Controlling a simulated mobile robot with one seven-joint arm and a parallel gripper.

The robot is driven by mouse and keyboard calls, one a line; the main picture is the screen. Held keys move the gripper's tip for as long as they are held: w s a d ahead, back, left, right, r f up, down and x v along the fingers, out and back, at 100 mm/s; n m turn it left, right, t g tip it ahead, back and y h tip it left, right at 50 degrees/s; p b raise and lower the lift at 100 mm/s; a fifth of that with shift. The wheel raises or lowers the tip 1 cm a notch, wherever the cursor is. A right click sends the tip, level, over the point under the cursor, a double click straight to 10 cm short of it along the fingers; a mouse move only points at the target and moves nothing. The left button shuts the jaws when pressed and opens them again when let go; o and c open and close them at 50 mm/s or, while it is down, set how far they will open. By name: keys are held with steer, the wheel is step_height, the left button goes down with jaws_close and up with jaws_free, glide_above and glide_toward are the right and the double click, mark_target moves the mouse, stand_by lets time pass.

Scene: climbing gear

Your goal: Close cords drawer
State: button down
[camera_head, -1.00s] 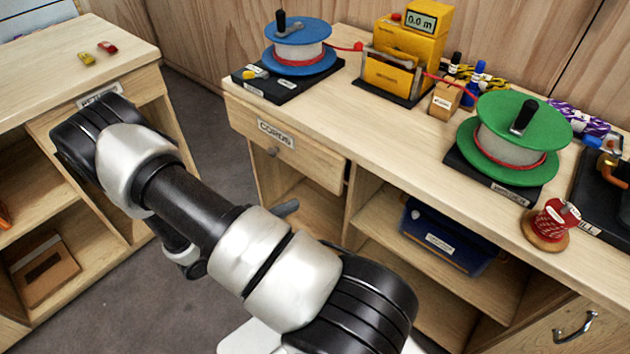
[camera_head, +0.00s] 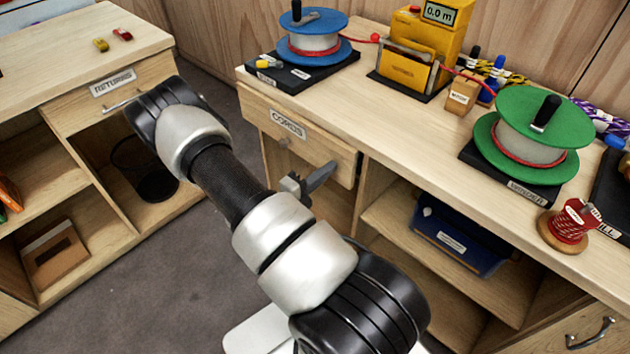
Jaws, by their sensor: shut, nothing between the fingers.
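The workbench carries a blue reel (camera_head: 313,38), a yellow meter (camera_head: 420,48), a green reel (camera_head: 528,135) and a red spool (camera_head: 570,222). A blue box (camera_head: 458,235) sits on the shelf below. A returns drawer (camera_head: 112,88) is at left. Grey floor (camera_head: 180,270) lies between the cabinets.

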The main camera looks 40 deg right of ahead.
mark_target(337, 162)
steer(key=shift+d, duration=0.35)
steer(key=d, duration=0.4)
steer(key=shift+w+d, duration=0.1)
steer(key=shift+w, duration=0.3)
steer(key=shift+d+r, duration=0.15)
steer(key=shift+a, duration=0.5)
steer(key=s+a+p, duration=0.1)
steer(key=s+a, duration=0.1)
steer(key=a, duration=1.1)
steer(key=shift+s+a+f+p, duration=0.2)
steer(key=shift+s+p, duration=0.05)
steer(key=shift+p, duration=0.15)
